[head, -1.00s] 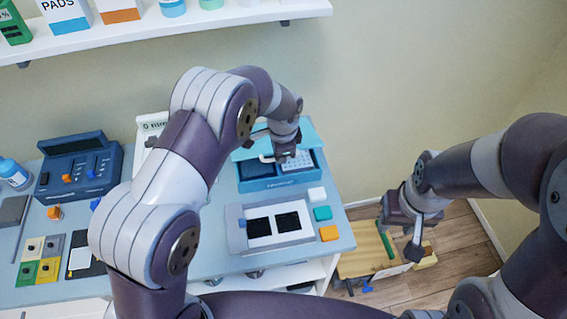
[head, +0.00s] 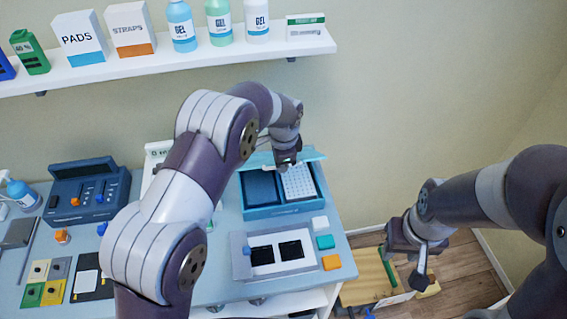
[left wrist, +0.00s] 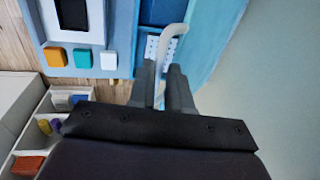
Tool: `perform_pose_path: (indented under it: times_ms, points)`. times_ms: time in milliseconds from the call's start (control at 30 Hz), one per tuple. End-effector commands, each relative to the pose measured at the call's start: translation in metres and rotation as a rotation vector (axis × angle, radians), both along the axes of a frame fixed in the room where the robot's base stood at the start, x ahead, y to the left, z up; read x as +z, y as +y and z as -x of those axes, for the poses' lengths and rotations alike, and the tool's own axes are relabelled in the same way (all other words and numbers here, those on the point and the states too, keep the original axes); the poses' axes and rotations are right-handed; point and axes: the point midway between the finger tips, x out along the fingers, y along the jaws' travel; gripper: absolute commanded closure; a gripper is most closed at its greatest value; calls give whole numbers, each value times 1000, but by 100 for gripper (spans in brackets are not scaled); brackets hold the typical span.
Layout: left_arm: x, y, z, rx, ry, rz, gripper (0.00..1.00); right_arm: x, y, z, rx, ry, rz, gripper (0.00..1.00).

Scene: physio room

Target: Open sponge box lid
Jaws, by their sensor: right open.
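The sponge box (head: 284,211) is a blue box at the back right of the table. Its light teal lid (head: 312,156) is raised along the back edge. Inside show a dark blue compartment and a white dotted insert (head: 298,183). My left gripper (head: 287,162) is at the raised lid, above the back of the box. In the left wrist view its fingers (left wrist: 165,88) are close together around the lid's pale curved handle (left wrist: 174,36). The lid (left wrist: 215,35) also shows there. My right gripper (head: 417,268) is open and empty, off the table's right side.
A grey panel (head: 240,270) with black pads lies in front of the box, beside white, teal and orange blocks (head: 332,262). A dark blue device (head: 88,193) stands at the left. A shelf (head: 180,67) with bottles and cartons hangs above. A wooden surface (head: 365,283) is below my right gripper.

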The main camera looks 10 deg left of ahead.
Motion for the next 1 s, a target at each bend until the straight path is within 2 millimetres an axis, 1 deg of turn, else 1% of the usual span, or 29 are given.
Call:
perform_pose_path:
  times_ms: [33,67,467,567,667,867,900,967,1000]
  points:
    - [-2,1,0,2,3,-1,66,-1,0,0,0,0,0,57]
    - [-2,1,1,2,3,-1,63,-1,0,0,0,0,0,57]
    - [0,-1,2,0,6,1,63,0,0,0,0,0,0,57]
    - [4,-2,2,0,4,1,63,-3,0,0,0,0,0,57]
    - [19,-3,5,0,1,2,63,-11,0,0,0,0,0,57]
    - [72,-7,16,0,-2,3,63,-29,0,0,0,0,0,57]
    - [88,-7,18,1,1,1,63,-21,0,0,0,1,0,57]
    - [102,-8,21,1,2,2,63,-17,0,0,0,0,0,57]
    - [112,-9,23,0,3,1,63,-10,0,0,0,0,0,57]
